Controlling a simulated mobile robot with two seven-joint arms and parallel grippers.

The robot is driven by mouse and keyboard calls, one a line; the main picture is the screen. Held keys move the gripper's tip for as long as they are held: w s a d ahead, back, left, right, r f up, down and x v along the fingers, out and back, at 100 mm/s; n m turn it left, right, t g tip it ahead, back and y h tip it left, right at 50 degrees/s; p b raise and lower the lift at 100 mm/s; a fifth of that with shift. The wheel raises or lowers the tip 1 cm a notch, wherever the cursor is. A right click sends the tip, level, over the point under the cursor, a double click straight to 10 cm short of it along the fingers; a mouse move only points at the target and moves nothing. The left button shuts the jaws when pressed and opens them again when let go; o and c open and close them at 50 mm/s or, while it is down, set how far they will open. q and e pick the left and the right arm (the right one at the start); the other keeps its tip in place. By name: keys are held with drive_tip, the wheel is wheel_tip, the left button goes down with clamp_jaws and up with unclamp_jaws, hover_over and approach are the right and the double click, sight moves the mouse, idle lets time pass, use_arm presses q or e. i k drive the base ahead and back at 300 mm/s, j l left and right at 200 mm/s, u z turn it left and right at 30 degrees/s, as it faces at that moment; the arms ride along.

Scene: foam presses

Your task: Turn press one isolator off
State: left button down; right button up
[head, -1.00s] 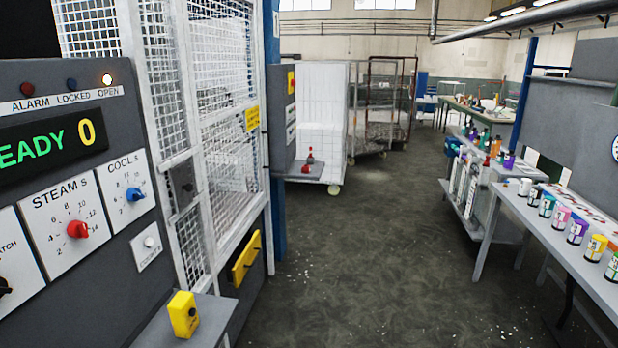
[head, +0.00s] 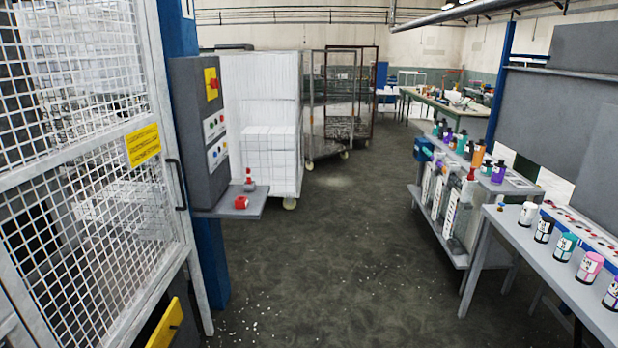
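A grey control cabinet (head: 200,130) stands at the left, just past the mesh cage. Near its top is a red rotary isolator switch on a yellow plate (head: 211,84). Its exact handle position is too small to tell. Below it are small coloured buttons on two pale plates. A grey shelf (head: 228,208) juts from the cabinet's foot and holds a red padlock-like item (head: 241,202) and a small red-topped object (head: 249,180). I cannot tell which press number the cabinet belongs to. Neither of my grippers is in view.
A white mesh cage door (head: 80,190) with a yellow sign (head: 142,145) fills the left side. White foam blocks stand on a wheeled trolley (head: 263,125) behind the cabinet. A bench with several bottles (head: 560,265) lines the right. The dark floor between is clear.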

sight(214, 82)
drive_tip(key=i, duration=2.25)
